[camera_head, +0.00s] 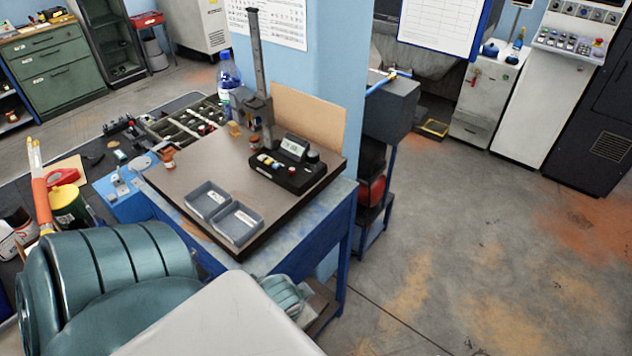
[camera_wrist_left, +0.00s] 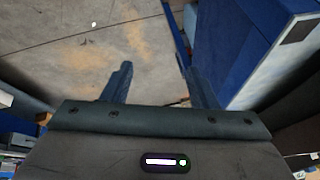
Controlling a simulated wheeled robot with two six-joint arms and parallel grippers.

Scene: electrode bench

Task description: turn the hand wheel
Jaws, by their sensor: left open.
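I cannot make out a hand wheel in either view. My left gripper (camera_wrist_left: 154,66) shows in the left wrist view with its two dark fingers spread apart. Nothing is between the fingers; bare floor shows behind them. In the head view its fingers cannot be made out. My right gripper is in neither view.
A workbench (camera_head: 300,219) with a blue frame carries two grey trays (camera_head: 208,199), a black device with a display (camera_head: 290,172) and an upright column stand (camera_head: 257,70). A blue surface (camera_wrist_left: 235,45) lies right of my left fingers. Open floor (camera_head: 470,240) lies right of the bench.

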